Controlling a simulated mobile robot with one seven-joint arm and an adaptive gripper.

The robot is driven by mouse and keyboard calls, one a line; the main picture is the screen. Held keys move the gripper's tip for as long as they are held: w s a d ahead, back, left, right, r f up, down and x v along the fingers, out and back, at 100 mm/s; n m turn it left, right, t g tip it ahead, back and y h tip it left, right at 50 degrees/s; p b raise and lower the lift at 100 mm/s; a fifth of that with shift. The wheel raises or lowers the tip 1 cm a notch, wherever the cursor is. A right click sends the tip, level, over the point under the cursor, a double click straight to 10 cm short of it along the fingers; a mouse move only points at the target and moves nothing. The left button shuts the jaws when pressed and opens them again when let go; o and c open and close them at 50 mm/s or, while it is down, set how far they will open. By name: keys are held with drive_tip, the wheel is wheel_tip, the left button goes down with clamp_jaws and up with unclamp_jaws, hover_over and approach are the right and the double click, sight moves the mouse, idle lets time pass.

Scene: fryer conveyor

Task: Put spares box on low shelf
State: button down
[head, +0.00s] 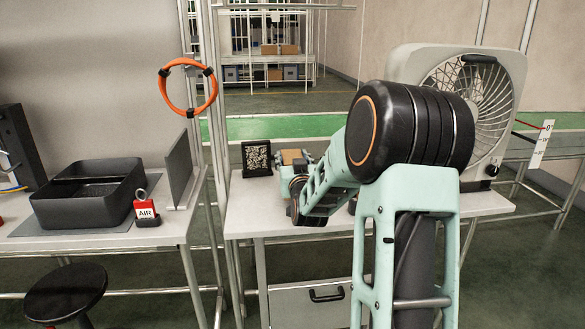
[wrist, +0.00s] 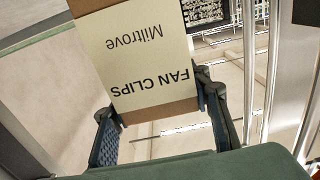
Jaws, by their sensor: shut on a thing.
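The spares box (wrist: 145,55) is a cardboard box with a cream label reading "FAN CLIPS" and "Miltrove", upside down in the wrist view. My gripper (wrist: 160,112) is shut on it, with one finger on each side. In the head view a small part of the tan box (head: 291,156) shows above the bench, just beyond my gripper (head: 294,180), which my arm partly hides. Which surface is the low shelf I cannot tell.
A white fan (head: 410,65) stands on the bench (head: 245,208) behind my arm. A black framed panel (head: 257,158) is left of the box. The left table holds a dark tray (head: 85,208) and a red AIR tag (head: 146,212). A rack (head: 262,59) stands far back.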

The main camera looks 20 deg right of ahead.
drive_tip(key=shift+f, duration=1.05)
drive_tip(key=shift+f, duration=0.1)
drive_tip(key=shift+f+b, duration=0.2)
drive_tip(key=shift+b, duration=0.25)
drive_tip(key=c, duration=1)
unclamp_jaws()
drive_tip(key=shift+c, duration=0.2)
drive_tip(key=shift+r, duration=0.15)
drive_tip(key=shift+r+p, duration=0.2)
drive_tip(key=shift+p, duration=0.3)
drive_tip(key=v, duration=1.2)
drive_tip(key=shift+p, duration=0.3)
drive_tip(key=shift+f, duration=0.1)
